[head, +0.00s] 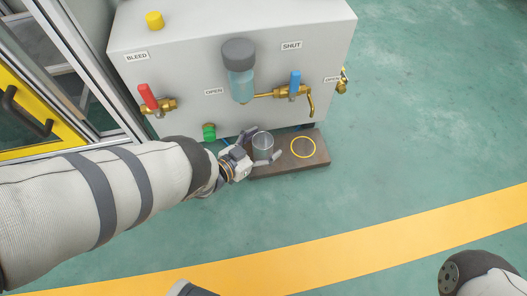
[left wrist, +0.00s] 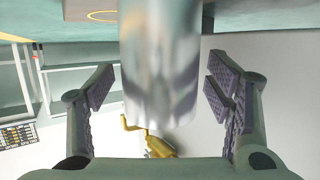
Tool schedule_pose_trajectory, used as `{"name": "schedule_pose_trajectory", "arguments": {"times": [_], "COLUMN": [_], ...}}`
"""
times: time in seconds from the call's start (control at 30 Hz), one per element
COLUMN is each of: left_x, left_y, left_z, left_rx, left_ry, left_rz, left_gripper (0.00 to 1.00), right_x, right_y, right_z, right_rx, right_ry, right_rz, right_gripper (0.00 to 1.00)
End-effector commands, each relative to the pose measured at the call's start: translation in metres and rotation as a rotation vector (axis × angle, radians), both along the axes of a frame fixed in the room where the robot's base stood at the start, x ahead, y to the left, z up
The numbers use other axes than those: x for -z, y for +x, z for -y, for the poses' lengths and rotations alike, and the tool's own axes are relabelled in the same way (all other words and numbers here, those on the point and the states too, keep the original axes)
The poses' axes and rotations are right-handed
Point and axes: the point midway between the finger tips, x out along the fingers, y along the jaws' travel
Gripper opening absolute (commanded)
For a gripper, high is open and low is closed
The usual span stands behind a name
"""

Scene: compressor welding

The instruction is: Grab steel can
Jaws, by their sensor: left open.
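The steel can (head: 263,141) is a small grey open-topped cup. It stands upright on a brown slab (head: 318,161) in front of the grey cabinet. My left gripper (head: 265,145) reaches in from the left, with its open fingers on either side of the can. In the left wrist view the can (left wrist: 160,55) appears blurred and shiny between the two ridged finger pads of my left gripper (left wrist: 160,88). Gaps show between the can and both pads.
A yellow ring (head: 303,147) marks the slab right of the can. The grey cabinet (head: 190,60) rises behind, with a red-handled valve (head: 150,98), a blue-handled valve (head: 294,84) with a brass spout, and a filter bowl (head: 240,82). Green floor (head: 430,110) is clear at right.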

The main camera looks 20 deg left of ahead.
Motion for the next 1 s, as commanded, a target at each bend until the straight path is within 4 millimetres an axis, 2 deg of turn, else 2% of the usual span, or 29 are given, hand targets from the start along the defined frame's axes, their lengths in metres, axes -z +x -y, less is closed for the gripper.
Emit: {"name": "schedule_pose_trajectory", "arguments": {"times": [0.17, 0.27, 0.43, 0.77, 0.87, 0.93, 1.0], "left_x": [0.000, 0.000, 0.000, -0.004, -0.018, -0.036, -0.056], "left_y": [0.001, 0.000, 0.000, 0.000, 0.000, 0.001, -0.013], "left_z": [0.000, 0.000, 0.000, 0.000, -0.001, -0.001, -0.002], "left_rx": [-0.001, -0.001, -0.001, -0.002, -0.003, -0.003, -0.003], "left_ry": [0.001, 0.001, 0.001, 0.001, 0.002, 0.002, 0.001], "left_rz": [-0.001, -0.001, -0.002, -0.002, -0.002, 0.001, -0.001], "left_gripper": [0.73, 0.55, 0.18, 0.18, 0.18, 0.18, 0.18], "right_x": [-0.001, -0.001, -0.001, -0.003, -0.010, -0.018, -0.032], "right_y": [0.000, 0.000, 0.000, -0.001, -0.002, -0.003, -0.003], "right_z": [0.000, 0.000, 0.000, 0.000, 0.001, 0.002, 0.004], "right_rx": [0.000, 0.000, 0.000, 0.001, 0.002, 0.003, 0.004], "right_ry": [0.000, 0.000, 0.000, -0.001, -0.002, -0.005, -0.008], "right_rz": [-0.001, -0.001, -0.001, -0.001, -0.002, 0.000, 0.010], "right_gripper": [0.78, 0.78, 0.78, 0.78, 0.78, 0.78, 0.78]}}
